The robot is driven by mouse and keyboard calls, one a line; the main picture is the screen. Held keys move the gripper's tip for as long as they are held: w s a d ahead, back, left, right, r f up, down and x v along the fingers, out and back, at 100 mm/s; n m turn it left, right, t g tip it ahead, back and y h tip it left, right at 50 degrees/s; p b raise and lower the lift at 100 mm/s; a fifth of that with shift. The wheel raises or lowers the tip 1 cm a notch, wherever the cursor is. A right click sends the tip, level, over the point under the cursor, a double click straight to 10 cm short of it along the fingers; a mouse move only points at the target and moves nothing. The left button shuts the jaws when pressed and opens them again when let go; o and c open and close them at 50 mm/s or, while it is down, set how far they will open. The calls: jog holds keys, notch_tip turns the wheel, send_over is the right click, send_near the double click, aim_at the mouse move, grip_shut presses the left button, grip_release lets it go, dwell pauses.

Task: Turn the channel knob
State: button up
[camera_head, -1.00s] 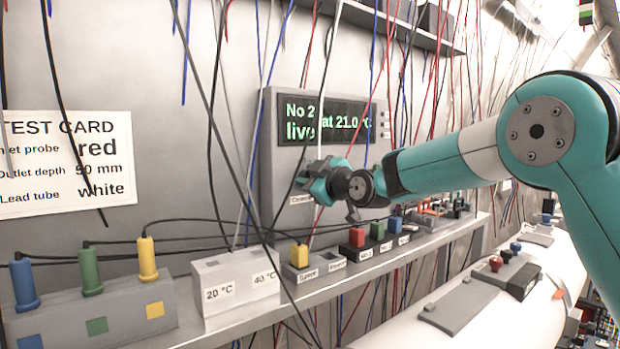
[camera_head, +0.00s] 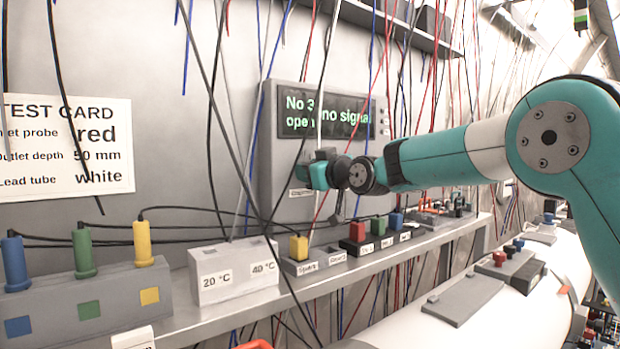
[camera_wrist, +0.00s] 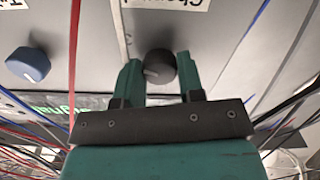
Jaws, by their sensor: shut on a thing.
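The dark round channel knob (camera_wrist: 159,67) is between the two teal fingers of my gripper (camera_wrist: 158,75) in the wrist view, under a label that is partly cut off. My gripper is shut on it. In the head view my gripper (camera_head: 318,174) is at the front of the grey instrument box (camera_head: 283,165), and the knob is hidden behind it. A second, blue knob (camera_wrist: 28,64) is on the same panel, apart from my fingers.
Loose wires hang in front of the box and around my arm. A shelf (camera_head: 340,272) below holds a 20/40 °C block (camera_head: 232,276), a yellow plug (camera_head: 298,247), and red, green and blue plugs. A test card (camera_head: 65,150) is on the wall.

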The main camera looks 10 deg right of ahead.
jog(key=shift+m+b, duration=0.35)
jog(key=shift+m, duration=0.55)
jog(key=o, duration=0.9)
jog(key=b+v, duration=0.6)
jog(key=v, duration=1.1)
jog(key=shift+s, duration=0.2)
